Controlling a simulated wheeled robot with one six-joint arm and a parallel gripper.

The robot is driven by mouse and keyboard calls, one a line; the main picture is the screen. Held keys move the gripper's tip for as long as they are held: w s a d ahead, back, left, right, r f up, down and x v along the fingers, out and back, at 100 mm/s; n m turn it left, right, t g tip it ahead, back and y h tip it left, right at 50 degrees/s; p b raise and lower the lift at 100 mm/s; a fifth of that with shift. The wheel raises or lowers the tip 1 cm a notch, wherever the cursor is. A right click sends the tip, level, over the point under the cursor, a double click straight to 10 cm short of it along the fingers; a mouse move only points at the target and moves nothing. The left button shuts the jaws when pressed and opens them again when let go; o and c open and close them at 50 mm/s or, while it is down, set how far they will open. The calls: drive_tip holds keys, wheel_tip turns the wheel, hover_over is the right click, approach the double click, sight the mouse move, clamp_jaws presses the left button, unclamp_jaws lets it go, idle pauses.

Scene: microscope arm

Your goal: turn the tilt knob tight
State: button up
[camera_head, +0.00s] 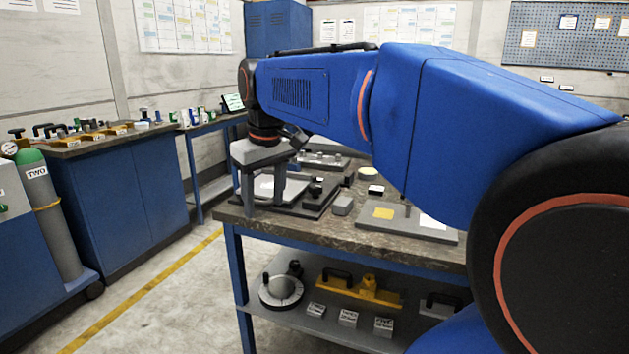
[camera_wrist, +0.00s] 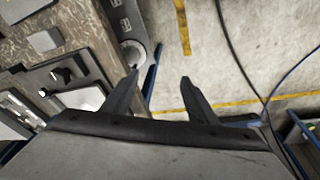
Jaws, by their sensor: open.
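A dark fixture (camera_head: 318,199) with a pale plate stands at the left end of the workbench. A small black knob (camera_head: 316,188) sits on it, and a black knob also shows in the wrist view (camera_wrist: 62,76). I cannot tell for sure that this is the tilt knob, or how tight it is. My gripper (camera_head: 264,207) hangs fingers down by the fixture's left side, partly hiding it. In the wrist view my gripper (camera_wrist: 158,78) is open and empty, with floor behind its fingertips; the knob is left of the fingers, apart from them.
The lower shelf holds a round dial (camera_head: 281,290) and a yellow handled piece (camera_head: 360,290).

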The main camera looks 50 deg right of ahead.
drive_tip(key=w+d+r+g, duration=0.1)
drive_tip(key=w+d+r, duration=0.25)
drive_tip(key=d, duration=0.25)
drive_tip(key=w+d+r, duration=0.3)
drive_tip(key=d+r, duration=0.2)
drive_tip(key=d, duration=0.2)
drive_tip(key=g, duration=0.1)
approach(314, 185)
drive_tip(key=shift+y, duration=0.4)
drive_tip(key=f, duration=0.5)
drive_tip(key=d+f, duration=0.1)
drive_tip(key=f, duration=0.2)
drive_tip(key=shift+w+f, duration=0.1)
drive_tip(key=shift+w, duration=0.05)
drive_tip(key=c, duration=1.1)
